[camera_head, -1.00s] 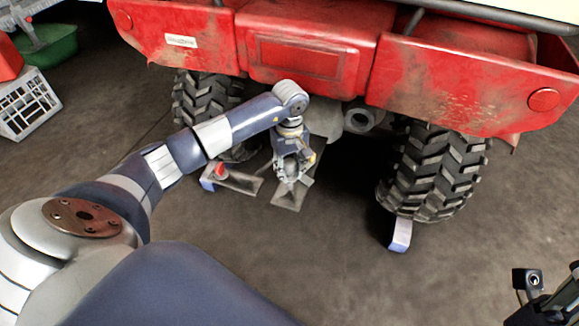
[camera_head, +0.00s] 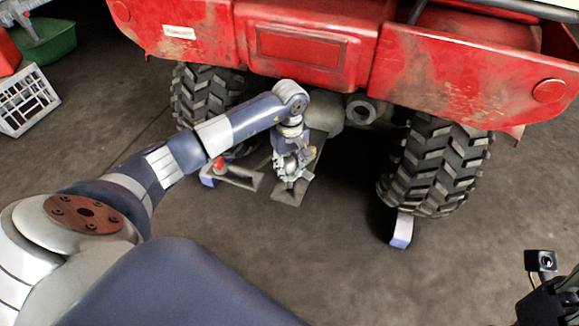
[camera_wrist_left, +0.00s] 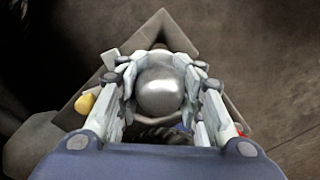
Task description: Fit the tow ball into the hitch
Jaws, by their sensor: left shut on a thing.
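My left gripper (camera_head: 291,176) points down behind the red quad and is shut on the tow ball (camera_wrist_left: 163,91). In the left wrist view the ball is a shiny grey sphere between the two fingers (camera_wrist_left: 162,95). A flat grey metal hitch plate (camera_head: 287,193) lies below the gripper and reaches back under the quad. The plate also shows beneath the ball in the left wrist view (camera_wrist_left: 190,40). The ball's lower part is hidden, so I cannot tell whether it sits in the plate. Part of my right wrist shows at the lower right, its fingers out of sight.
The quad's red rear body (camera_head: 310,45) hangs over the work area between two knobbly tyres (camera_head: 438,165). A blue-grey chock (camera_head: 401,231) stands by the right tyre. A white crate (camera_head: 27,99) and a green tub (camera_head: 50,42) stand at the left. The floor in front is clear.

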